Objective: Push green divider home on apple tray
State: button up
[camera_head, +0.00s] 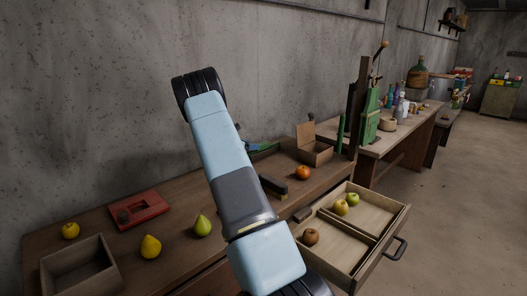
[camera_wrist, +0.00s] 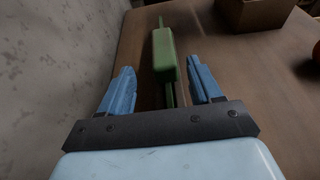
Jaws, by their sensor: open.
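A long green piece (camera_wrist: 163,52), thick in the middle with thin ends, lies ahead of my gripper (camera_wrist: 160,68) in the wrist view. I cannot tell for certain that it is the divider. My blue fingers are apart, one on each side of its near part, with visible gaps. Some green also shows beside my arm in the head view (camera_head: 264,148), where most of my gripper is hidden. The open drawer (camera_head: 402,222) at the right has two compartments. Two yellow-green apples (camera_head: 340,207) lie in the far one and a brownish fruit (camera_head: 311,236) in the near one.
The wooden table (camera_head: 180,262) runs along the concrete wall. A green upright device (camera_head: 371,118) stands behind.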

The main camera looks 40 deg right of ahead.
aim_at(262, 150)
jog(key=shift+r+x, duration=0.15)
jog(key=shift+x, duration=1.15)
jog(key=shift+r+x, duration=0.15)
jog(key=shift+x, duration=1.15)
jog(key=shift+s+d, duration=0.1)
jog(key=shift+s, duration=0.05)
grip_shut()
